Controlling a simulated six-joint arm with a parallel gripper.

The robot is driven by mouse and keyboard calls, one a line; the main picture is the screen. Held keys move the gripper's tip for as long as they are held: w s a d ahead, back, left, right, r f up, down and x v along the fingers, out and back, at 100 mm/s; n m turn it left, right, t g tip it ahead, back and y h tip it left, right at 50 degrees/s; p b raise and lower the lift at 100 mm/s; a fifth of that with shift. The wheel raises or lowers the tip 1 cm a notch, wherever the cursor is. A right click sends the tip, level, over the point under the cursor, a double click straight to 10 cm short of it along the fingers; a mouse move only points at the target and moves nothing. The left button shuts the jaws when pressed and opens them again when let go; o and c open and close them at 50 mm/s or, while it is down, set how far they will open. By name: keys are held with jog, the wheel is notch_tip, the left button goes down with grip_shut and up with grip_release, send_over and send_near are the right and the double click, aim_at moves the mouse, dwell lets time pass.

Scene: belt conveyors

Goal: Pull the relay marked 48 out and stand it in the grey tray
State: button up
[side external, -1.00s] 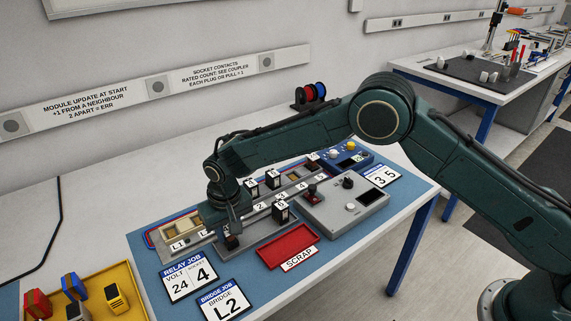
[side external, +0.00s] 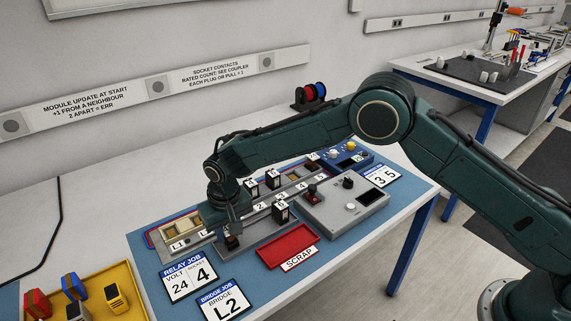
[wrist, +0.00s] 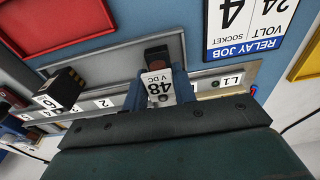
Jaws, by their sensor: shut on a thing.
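The relay marked 48 (wrist: 158,86) shows its white "48 V DC" label in the wrist view. My gripper (wrist: 160,94) is shut on it, with a blue finger on each side.
A red scrap tray (side external: 288,246) lies in front. A grey control box (side external: 345,208) is to the right. A yellow tray (side external: 128,275) holds coloured modules at left.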

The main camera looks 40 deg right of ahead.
jog(key=shift+f, duration=0.4)
dwell(0.9)
jog(key=o, duration=1.5)
jog(key=shift+o, duration=0.2)
jog(key=shift+r, duration=3.75)
jog(key=shift+r, duration=0.1)
